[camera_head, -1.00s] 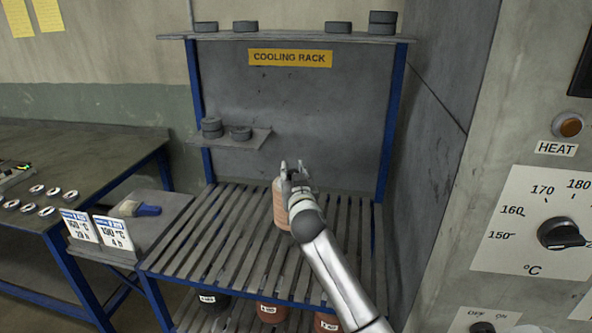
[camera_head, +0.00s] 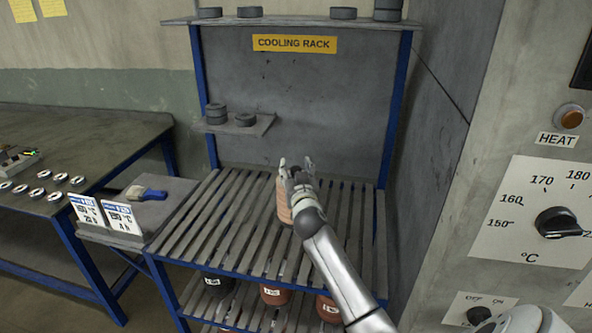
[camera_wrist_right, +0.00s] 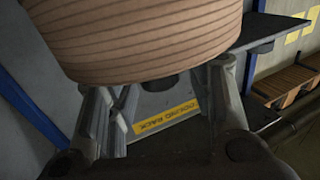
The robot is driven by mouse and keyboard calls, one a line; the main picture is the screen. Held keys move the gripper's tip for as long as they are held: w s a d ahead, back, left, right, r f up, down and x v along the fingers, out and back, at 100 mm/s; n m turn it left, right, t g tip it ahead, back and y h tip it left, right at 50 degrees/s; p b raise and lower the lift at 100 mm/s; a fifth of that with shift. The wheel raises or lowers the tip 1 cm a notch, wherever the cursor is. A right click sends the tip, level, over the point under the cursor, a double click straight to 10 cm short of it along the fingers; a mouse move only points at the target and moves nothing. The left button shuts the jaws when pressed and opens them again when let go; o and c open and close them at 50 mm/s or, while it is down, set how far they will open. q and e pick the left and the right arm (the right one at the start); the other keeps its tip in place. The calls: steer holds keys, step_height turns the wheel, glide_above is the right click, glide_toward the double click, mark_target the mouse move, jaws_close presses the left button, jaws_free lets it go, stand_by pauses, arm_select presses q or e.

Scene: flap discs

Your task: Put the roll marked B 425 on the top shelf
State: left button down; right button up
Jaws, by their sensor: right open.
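A tan-brown roll (camera_head: 284,203) stands on the upper slatted shelf (camera_head: 225,218) of the cooling rack, partly hidden by my right gripper. It fills the top of the right wrist view (camera_wrist_right: 145,35), with layered bands around its side and no mark visible. My right gripper (camera_head: 296,164) is open, its fingers at the roll; I cannot tell whether they touch it. Below, on the lower level, are a dark roll (camera_head: 218,286) and two red-brown rolls (camera_head: 273,297) (camera_head: 328,312). Their white labels are too small to read. My left gripper is not in view.
The rack's high board (camera_head: 290,22) and small side ledge (camera_head: 262,125) carry grey discs. A control panel (camera_head: 520,220) stands at right. Most upper slats are bare.

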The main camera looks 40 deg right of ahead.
steer(key=shift+s+a+f, duration=0.1)
steer(key=shift+s+a, duration=0.15)
steer(key=shift+s, duration=0.2)
steer(key=b+v, duration=0.2)
steer(key=v, duration=0.9)
steer(key=shift+b, duration=0.4)
